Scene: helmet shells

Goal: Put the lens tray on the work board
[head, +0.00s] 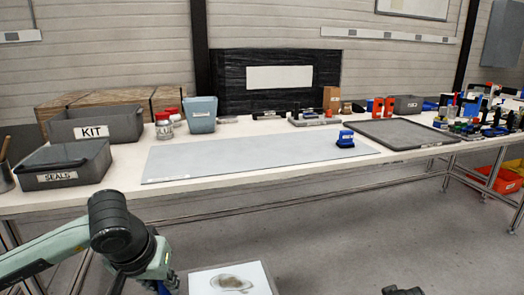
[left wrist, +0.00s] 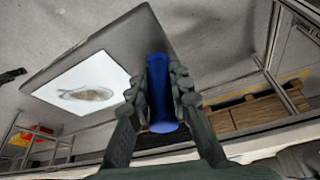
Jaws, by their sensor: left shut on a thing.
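My left gripper (head: 158,284) is low in front of the table. In the left wrist view my left gripper (left wrist: 158,100) is shut on a blue handle (left wrist: 157,112). A grey tray (left wrist: 150,38) with a white panel showing a brownish oval lies beyond the fingers; I take it as the lens tray, held by this handle, though the join is hidden. In the head view its white panel (head: 232,279) is cut off by the bottom edge. A flat light grey board (head: 230,157) lies on the table, and a dark rimmed board (head: 400,133) lies right of it. Neither has a readable name.
A blue block (head: 345,138) stands at the light board's right end. Bins marked KIT (head: 95,125) and SEALS (head: 63,165) stand at left. Several tools and small parts crowd the right end. A dark part, probably my right gripper (head: 402,290), shows at the bottom.

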